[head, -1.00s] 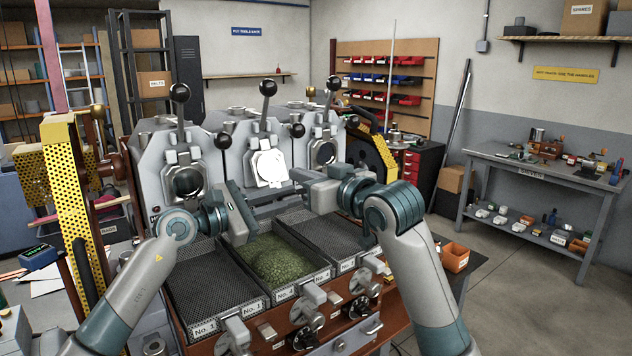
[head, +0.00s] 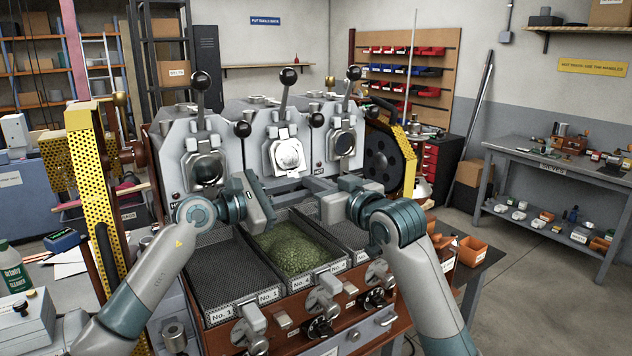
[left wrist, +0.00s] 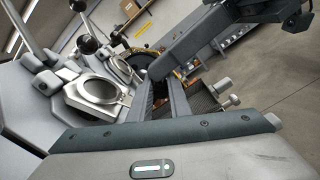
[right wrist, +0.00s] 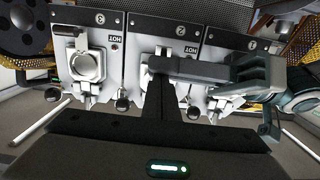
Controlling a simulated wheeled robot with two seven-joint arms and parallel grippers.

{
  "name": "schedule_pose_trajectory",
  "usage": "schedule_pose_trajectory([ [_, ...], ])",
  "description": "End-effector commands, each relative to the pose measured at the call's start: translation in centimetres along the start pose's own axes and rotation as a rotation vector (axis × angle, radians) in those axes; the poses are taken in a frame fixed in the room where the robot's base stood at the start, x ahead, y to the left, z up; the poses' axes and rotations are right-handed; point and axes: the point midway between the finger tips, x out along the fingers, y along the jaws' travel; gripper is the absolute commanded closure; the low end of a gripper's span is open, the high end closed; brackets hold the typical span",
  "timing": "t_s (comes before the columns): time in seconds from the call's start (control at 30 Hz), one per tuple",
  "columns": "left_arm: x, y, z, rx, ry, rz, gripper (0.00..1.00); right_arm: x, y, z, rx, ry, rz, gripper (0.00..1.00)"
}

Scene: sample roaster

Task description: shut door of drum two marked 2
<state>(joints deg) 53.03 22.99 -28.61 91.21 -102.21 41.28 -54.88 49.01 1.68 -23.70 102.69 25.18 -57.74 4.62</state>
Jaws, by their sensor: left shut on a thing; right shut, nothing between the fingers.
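Drum two is the middle drum of three on the roaster front. Its round door (head: 287,155) looks bright and silvery in the head view, and I cannot tell whether it sits flush. A round metal door frame (left wrist: 92,88) shows in the left wrist view. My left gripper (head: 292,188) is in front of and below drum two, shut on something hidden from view. My right gripper (head: 312,187) is shut and empty, its tips close to the left fingers. In the right wrist view the left fingers (right wrist: 165,65) cross by the right fingertips and hide much of drum two.
Drum one (head: 205,168) and drum three (head: 343,143) flank drum two. Black-knobbed levers (head: 288,77) rise above them. Below are mesh cooling trays, the middle one holding green beans (head: 295,248). A yellow perforated guard (head: 92,200) stands left.

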Motion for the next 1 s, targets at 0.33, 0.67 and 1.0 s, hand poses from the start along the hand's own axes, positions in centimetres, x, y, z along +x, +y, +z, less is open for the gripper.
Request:
schedule_pose_trajectory([
  [0.33, 0.22, -0.73, 0.43, -0.002, -0.010, -0.015, 0.66, 0.39, 0.13, 1.75, 0.004, -0.031, 0.003, 1.00],
  [0.67, 0.10, -0.18, 0.69, 0.001, -0.013, -0.004, 0.66, 0.34, 0.05, 1.47, 0.004, -0.026, 0.001, 1.00],
  [1.0, 0.01, 0.10, 0.74, 0.002, -0.013, 0.002, 0.66, 0.32, 0.02, 1.36, 0.003, -0.024, 0.001, 1.00],
])
